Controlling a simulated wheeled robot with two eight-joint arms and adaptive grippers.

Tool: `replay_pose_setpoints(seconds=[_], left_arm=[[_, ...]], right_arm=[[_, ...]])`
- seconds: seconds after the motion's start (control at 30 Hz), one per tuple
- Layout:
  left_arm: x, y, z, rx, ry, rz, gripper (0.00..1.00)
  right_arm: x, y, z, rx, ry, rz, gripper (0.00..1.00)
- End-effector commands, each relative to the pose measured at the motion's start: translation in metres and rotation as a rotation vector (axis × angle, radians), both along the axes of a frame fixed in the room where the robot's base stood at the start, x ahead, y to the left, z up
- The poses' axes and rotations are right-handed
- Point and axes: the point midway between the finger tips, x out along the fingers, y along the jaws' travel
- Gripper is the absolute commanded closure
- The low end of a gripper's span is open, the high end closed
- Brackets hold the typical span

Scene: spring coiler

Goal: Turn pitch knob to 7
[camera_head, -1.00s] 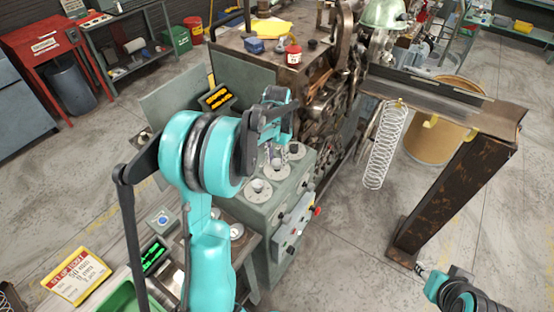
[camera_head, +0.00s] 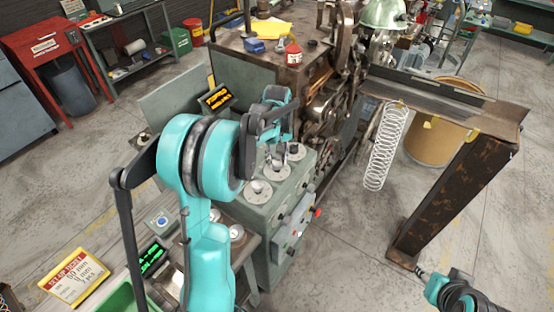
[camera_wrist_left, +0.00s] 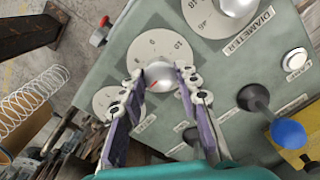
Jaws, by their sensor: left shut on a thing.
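The green control panel (camera_head: 285,200) has several round white dials with silver knobs. In the left wrist view, my left gripper (camera_wrist_left: 160,76) has its fingers on either side of a silver knob (camera_wrist_left: 159,77) with a red pointer line, shut on it. The knob's dial (camera_wrist_left: 152,45) shows numbers along its far edge; the fingers cover part of it, and I cannot read its label. In the head view, the left gripper (camera_head: 277,150) is over the panel's back dials. My right gripper (camera_head: 428,280) is at the lower right, away from the panel; its jaws are unclear.
The dial marked DIAMETER (camera_wrist_left: 222,12) is beside the held knob. A blue-tipped lever (camera_wrist_left: 288,133) stands close by on the panel. A coiled spring (camera_head: 384,150) hangs from the machine's rail. A yellow set-up card (camera_head: 75,277) lies at lower left.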

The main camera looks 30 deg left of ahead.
Motion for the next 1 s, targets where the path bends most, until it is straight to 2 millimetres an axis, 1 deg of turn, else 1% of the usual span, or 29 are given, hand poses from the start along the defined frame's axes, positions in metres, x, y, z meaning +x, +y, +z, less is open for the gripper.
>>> replay_pose_setpoints(seconds=[0.23,0.7,0.73,0.77,0.8,1.0], left_arm=[[0.0007,0.0005,0.0006,0.001,-0.002,0.060,0.97],[0.0007,0.0005,0.0007,0.001,-0.002,0.071,0.97],[0.0007,0.0005,0.0007,0.001,-0.002,0.071,0.60],[0.0007,0.0005,0.0006,0.001,-0.002,0.071,0.53],[0.0007,0.0005,0.0006,0.001,-0.002,0.071,0.47],[0.0003,0.0002,0.0003,0.001,-0.001,0.070,0.47]], right_arm=[[0.0000,0.0000,-0.0003,0.000,0.000,0.000,0.60],[0.0000,0.0000,-0.0004,0.000,0.000,0.000,0.60],[0.0000,0.0000,-0.0004,0.000,0.000,0.000,0.60],[0.0000,0.0000,-0.0004,0.000,0.000,0.000,0.60],[0.0000,0.0000,-0.0004,0.000,0.000,0.000,0.60],[0.0000,0.0000,-0.0005,0.000,0.000,0.000,0.60]])
